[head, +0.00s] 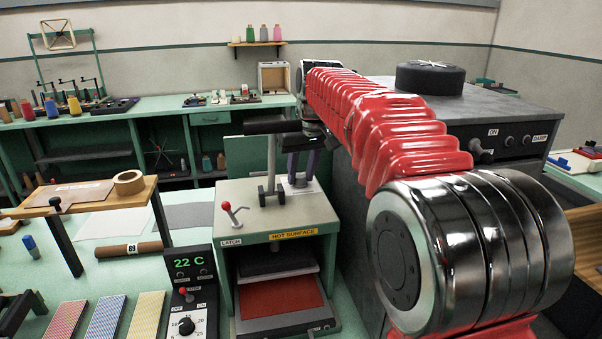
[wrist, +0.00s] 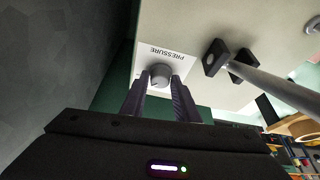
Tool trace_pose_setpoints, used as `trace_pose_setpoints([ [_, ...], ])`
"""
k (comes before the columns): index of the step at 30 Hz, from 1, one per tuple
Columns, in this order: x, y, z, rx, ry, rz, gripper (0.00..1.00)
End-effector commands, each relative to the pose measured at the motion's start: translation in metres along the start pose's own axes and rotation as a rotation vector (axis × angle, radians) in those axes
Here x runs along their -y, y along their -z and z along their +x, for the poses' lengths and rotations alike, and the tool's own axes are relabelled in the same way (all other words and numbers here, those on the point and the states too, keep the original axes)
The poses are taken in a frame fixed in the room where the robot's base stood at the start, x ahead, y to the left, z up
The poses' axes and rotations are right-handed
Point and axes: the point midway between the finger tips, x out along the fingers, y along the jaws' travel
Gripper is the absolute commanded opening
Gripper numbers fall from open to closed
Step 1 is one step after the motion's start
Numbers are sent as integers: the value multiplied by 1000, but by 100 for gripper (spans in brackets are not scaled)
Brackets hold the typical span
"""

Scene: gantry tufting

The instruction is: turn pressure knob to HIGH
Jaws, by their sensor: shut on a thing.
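The pressure knob (wrist: 160,74) is a small round grey knob on a white plate lettered PRESSURE (wrist: 162,54), on the cream top of the press. My gripper (wrist: 160,84) has its two dark fingers on either side of the knob and is shut on it. In the head view my gripper (head: 300,162) points down at the press (head: 240,197) top from the far side of its handle post. The knob's pointer and any HIGH mark cannot be made out; the fingers hide part of the plate.
The handle post (head: 270,165) stands close beside my gripper. A red-knobbed latch lever (head: 231,209) is at the press's front left, near a HOT SURFACE label (head: 293,234). A control box (head: 191,290) reads 22 C. A grey cabinet (head: 480,115) stands to the right.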

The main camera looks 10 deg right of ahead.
Motion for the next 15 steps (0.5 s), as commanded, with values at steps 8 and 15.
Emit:
trace_pose_setpoints([
  [8, 2, 0, 0, 0, -63, 153, 6],
  [15, 3, 0, 0, 0, -96, 231, 6],
])
